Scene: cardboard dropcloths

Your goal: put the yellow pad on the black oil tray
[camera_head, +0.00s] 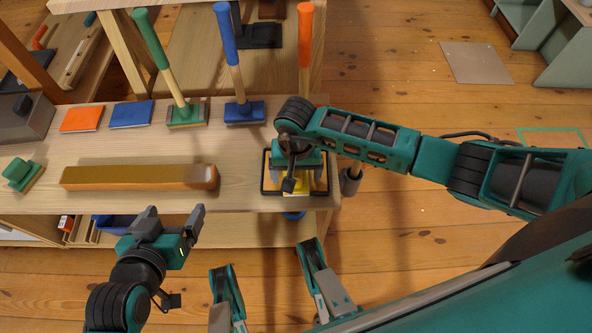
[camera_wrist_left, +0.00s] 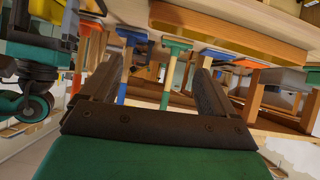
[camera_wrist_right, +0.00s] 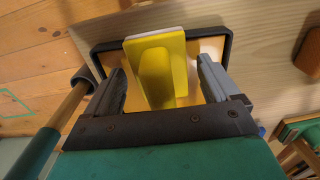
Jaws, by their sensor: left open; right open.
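The yellow pad (camera_wrist_right: 177,60), with a raised yellow grip and a white layer along one edge, shows in the right wrist view. It appears within the black oil tray (camera_wrist_right: 229,60), its white edge overlapping the tray's far rim; I cannot tell whether it rests flat. In the head view the tray (camera_head: 265,178) is at the bench's right end, and the pad (camera_head: 297,186) is mostly hidden by my right gripper. My right gripper (camera_wrist_right: 160,75) is open, fingers on either side of the pad with gaps. My left gripper (camera_head: 176,212) is open and empty in front of the bench.
A long brown-and-gold block (camera_head: 140,177) lies on the bench left of the tray. A green pad (camera_head: 22,173) is at the far left. Orange (camera_head: 82,118) and blue (camera_head: 131,113) sheets and several long-handled tools line the back. A grey-ended pole (camera_head: 351,181) stands just right of the tray.

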